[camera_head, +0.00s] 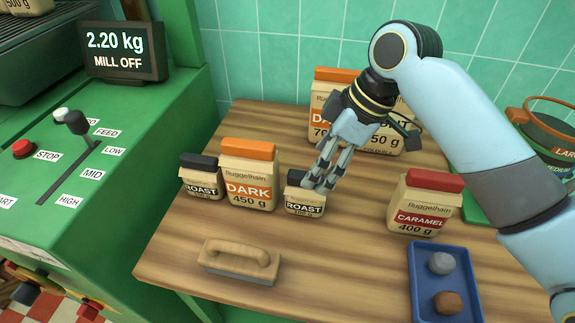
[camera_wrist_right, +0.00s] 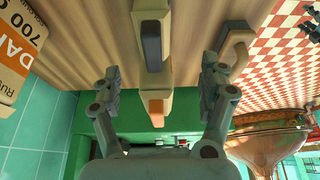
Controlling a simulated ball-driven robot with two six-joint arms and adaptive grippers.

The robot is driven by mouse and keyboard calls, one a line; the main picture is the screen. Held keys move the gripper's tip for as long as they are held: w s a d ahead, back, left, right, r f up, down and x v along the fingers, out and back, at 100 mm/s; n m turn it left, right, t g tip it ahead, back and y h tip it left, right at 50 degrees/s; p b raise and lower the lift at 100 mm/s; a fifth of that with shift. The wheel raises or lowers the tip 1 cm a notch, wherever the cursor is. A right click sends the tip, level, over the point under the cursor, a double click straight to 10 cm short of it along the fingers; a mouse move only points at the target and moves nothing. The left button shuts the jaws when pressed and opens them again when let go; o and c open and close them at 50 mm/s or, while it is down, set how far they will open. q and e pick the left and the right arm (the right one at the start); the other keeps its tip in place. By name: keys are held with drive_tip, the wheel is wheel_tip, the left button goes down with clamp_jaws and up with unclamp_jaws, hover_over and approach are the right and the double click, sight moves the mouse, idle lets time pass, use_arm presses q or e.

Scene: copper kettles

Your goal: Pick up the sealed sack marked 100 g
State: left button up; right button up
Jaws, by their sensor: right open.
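Two small black-topped sacks marked ROAST stand on the wooden table, a left one (camera_head: 201,180) and a right one (camera_head: 305,205). Their small weight print is too blurred for me to read surely. My right gripper (camera_head: 318,182) is open, its fingers pointing down at the right ROAST sack and partly covering its top. In the right wrist view, the open fingers (camera_wrist_right: 160,76) are apart on either side of a dark-topped sack (camera_wrist_right: 152,45), with nothing gripped. My left gripper is not in view.
An orange-topped DARK 450 g sack (camera_head: 248,175) stands between the ROAST sacks. A red-topped CARAMEL 400 g sack (camera_head: 424,203) and blue tray (camera_head: 418,280) are at right. Larger sacks (camera_head: 327,88) stand behind. A wooden-handled tool (camera_head: 240,260) lies in front; table around it is clear.

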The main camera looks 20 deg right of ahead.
sight(299, 190)
drive_tip(key=shift+w+a+f, duration=0.3)
drive_tip(key=shift+w+f, duration=0.4)
drive_tip(key=shift+f, duration=0.1)
drive_tip(key=x, duration=0.3)
drive_tip(key=shift+s+f, duration=0.1)
drive_tip(key=shift+s, duration=0.05)
drive_tip(key=shift+a+f, duration=0.1)
drive_tip(key=shift+f, duration=0.25)
drive_tip(key=x, duration=0.5)
drive_tip(key=shift+d+f, duration=0.1)
drive_tip(key=shift+d, duration=0.25)
drive_tip(key=c, duration=0.4)
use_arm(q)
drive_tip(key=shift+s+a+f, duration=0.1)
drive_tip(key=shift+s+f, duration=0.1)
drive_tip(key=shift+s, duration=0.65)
use_arm(e)
drive_tip(key=c, duration=0.9)
